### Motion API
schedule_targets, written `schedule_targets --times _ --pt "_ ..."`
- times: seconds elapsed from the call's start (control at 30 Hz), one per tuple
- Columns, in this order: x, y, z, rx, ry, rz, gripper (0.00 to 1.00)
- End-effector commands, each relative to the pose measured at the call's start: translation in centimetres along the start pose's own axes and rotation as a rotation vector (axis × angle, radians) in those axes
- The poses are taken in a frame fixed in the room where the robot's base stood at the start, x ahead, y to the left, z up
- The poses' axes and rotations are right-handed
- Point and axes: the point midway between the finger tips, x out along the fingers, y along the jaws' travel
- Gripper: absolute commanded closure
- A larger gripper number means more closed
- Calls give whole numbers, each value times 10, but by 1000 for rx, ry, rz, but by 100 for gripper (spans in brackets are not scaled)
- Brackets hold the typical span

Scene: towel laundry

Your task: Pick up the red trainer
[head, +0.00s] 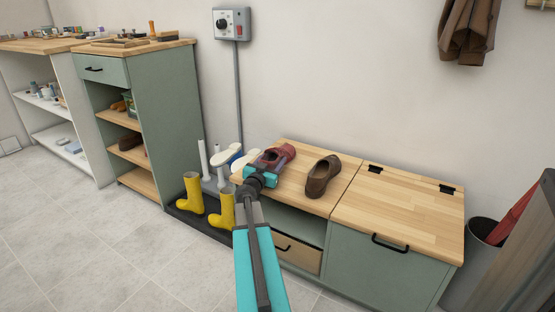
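The red trainer (284,151) is a dark red shoe on the left part of the light wooden bench top (296,190), near the wall. My gripper (266,165) is at the near left end of this shoe and covers part of it. The fingers are small and overlap the shoe in the picture, so I cannot tell whether they touch it or how far apart they are. My turquoise arm reaches up from the bottom of the view.
A brown shoe (322,176) stands right of the red one on the bench. A green shelf unit (168,110) is further left. The left floor is clear.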

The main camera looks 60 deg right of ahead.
Motion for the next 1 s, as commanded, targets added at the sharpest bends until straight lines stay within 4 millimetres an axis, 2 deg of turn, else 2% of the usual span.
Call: schedule_targets --times 0.03,0.17,0.2,0.67,1.0 --pt "0 1 0 0 0 1 54" --pt "0 1 0 0 0 1 76" --pt "0 1 0 1 0 1 78" --pt "0 0 -7 0 1 1 78" --pt "0 -4 -42 1 1 1 78"
